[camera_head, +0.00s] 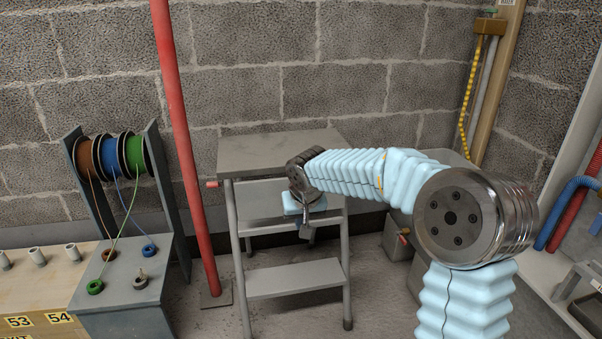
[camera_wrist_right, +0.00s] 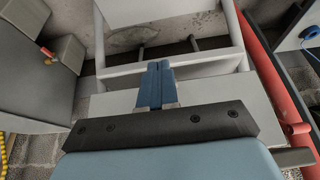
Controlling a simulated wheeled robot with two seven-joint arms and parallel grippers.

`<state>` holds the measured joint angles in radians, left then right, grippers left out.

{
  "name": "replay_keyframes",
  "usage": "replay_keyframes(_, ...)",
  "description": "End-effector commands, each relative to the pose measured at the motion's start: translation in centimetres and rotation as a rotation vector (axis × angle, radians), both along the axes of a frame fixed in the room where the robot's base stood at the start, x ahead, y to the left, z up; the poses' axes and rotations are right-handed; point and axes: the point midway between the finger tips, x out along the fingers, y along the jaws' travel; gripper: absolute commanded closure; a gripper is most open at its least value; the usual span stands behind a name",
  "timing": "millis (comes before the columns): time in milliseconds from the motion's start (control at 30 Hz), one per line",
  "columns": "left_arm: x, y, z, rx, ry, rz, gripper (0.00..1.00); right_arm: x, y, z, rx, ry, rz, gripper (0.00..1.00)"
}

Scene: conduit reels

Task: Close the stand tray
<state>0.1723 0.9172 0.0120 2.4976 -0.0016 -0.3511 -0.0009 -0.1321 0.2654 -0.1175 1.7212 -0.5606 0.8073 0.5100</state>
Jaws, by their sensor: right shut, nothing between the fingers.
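The grey metal stand (camera_head: 281,138) is against the block wall, with a flat top, a light panel (camera_head: 258,200) below it that may be the tray, and a lower step (camera_head: 295,279). I cannot tell how far the tray sticks out. My right gripper (camera_head: 305,232) hangs in front of the stand at about mid height, fingers down, partly covering the panel. In the right wrist view its blue fingers (camera_wrist_right: 156,84) are together and empty, over a pale surface of the stand (camera_wrist_right: 112,104); contact is unclear. My left gripper is not in view.
A red pole (camera_head: 180,150) rises just left of the stand. A rack with brown, blue and green cable reels (camera_head: 110,157) stands further left. A grey box (camera_head: 400,241) with a red-handled valve is right of the stand, beneath my right arm.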

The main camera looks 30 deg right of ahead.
Motion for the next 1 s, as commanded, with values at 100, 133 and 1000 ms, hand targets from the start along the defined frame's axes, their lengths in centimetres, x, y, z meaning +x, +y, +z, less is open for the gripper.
replay_keyframes(100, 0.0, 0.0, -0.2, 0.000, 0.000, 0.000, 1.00, 0.6, -0.1, -0.9, 0.000, 0.002, 0.000, 1.00)
replay_keyframes(133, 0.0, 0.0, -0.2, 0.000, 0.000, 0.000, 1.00, 0.8, -0.2, -1.0, 0.000, 0.002, 0.000, 1.00)
replay_keyframes(1000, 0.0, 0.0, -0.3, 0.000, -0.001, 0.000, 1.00, 2.1, -0.5, -2.1, 0.000, 0.001, 0.000, 1.00)
